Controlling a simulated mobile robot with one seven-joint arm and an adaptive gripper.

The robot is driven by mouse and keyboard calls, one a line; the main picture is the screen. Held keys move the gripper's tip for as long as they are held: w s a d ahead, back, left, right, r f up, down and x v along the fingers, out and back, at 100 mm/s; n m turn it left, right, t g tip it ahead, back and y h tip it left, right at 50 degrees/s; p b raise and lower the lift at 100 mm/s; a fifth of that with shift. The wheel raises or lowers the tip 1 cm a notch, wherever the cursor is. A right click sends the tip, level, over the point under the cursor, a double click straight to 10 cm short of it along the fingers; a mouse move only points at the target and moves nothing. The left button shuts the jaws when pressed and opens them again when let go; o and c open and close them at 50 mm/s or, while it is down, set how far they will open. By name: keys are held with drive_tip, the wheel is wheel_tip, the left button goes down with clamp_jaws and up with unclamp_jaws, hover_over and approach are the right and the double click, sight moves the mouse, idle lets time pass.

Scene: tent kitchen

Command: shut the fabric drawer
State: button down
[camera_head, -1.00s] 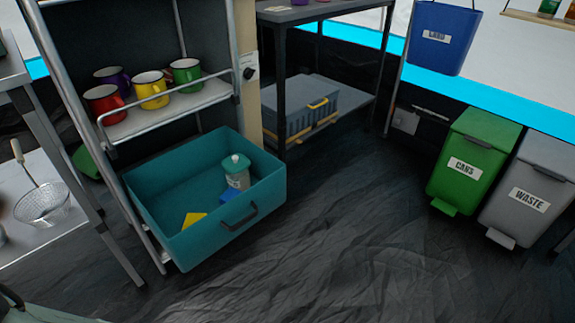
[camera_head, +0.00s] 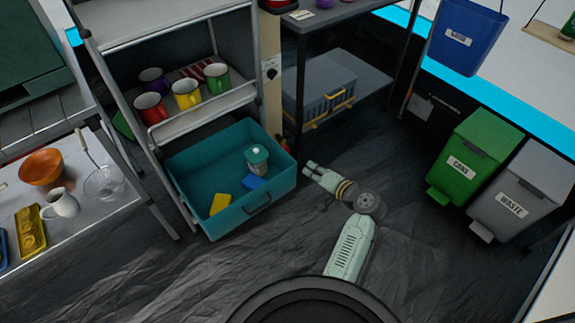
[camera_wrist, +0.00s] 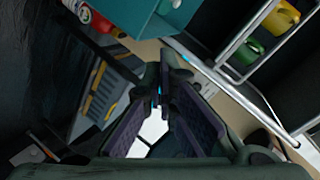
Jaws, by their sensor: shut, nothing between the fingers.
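The teal fabric drawer (camera_head: 232,220) is pulled out at the bottom of the metal shelf unit in the head view. A dark handle (camera_head: 258,206) is on its front. Inside are a jar with a teal lid (camera_head: 257,158), a blue block (camera_head: 253,182) and a yellow piece (camera_head: 220,204). Part of the drawer (camera_wrist: 150,16) shows at the top of the wrist view. My gripper (camera_wrist: 163,78) is shut and empty, with its fingertips below the drawer in that picture; I cannot tell the gap. In the head view my arm is right of the drawer, its fingertips not clear.
A grey crate (camera_head: 318,84) sits on a low shelf behind. Mugs (camera_head: 187,94) stand on the shelf above the drawer. Green (camera_head: 473,160) and grey (camera_head: 520,192) bins stand at right. A side table (camera_head: 95,213) is at left. Dark floor before the drawer is clear.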

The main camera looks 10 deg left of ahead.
sight(280, 176)
drive_tip(key=s+d+f+m+t+y, duration=0.2)
drive_tip(key=s+d+f+m+y, duration=0.15)
drive_tip(key=s+f+m, duration=0.4)
drive_tip(key=shift+n+y, duration=0.25)
drive_tip(key=shift+n, duration=0.5)
drive_tip(key=x, duration=0.4)
drive_tip(key=s+x, duration=0.1)
drive_tip(key=x, duration=0.3)
drive_tip(key=a+x, duration=0.1)
drive_tip(key=x, duration=0.4)
drive_tip(key=shift+s+a, duration=0.15)
drive_tip(key=shift+s, duration=0.05)
drive_tip(key=shift+a, duration=0.1)
drive_tip(key=shift+w+a, duration=0.1)
